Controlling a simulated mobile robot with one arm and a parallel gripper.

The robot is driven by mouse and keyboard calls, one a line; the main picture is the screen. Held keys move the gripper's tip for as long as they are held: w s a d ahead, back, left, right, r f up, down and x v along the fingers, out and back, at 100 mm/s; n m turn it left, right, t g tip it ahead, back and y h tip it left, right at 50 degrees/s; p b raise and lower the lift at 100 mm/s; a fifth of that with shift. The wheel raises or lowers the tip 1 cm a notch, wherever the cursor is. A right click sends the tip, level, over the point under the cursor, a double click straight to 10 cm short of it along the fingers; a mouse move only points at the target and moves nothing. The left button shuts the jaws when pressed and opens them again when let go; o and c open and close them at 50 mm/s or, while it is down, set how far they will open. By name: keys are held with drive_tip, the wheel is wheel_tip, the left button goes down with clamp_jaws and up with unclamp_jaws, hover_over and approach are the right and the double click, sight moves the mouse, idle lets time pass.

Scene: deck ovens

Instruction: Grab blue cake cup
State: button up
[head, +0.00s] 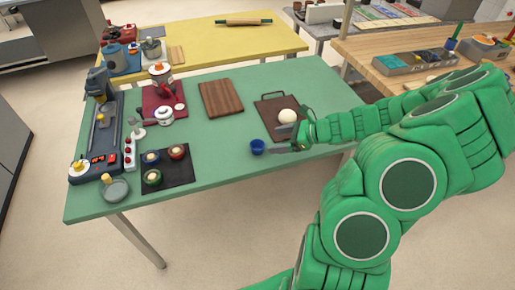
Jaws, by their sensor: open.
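The blue cake cup (257,147) is a small blue cup standing upright near the front right edge of the green table (222,128). My gripper (283,139) is at the end of the green arm coming in from the right. It is open, just to the right of the cup, with its grey fingers pointing left towards it. The lower finger looks very near the cup's right side. I cannot tell whether it touches. Nothing shows between the fingers.
A tray (269,107) with a white ball (288,116) lies close behind my gripper. A wooden board (221,98) lies behind the cup. A dark mat (182,178) with several small cups is on the left. The table between mat and cup is clear.

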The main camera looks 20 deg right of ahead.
sight(252, 146)
drive_tip(key=shift+x, duration=3.2)
drive_tip(key=shift+s, duration=0.2)
drive_tip(key=c, duration=1.1)
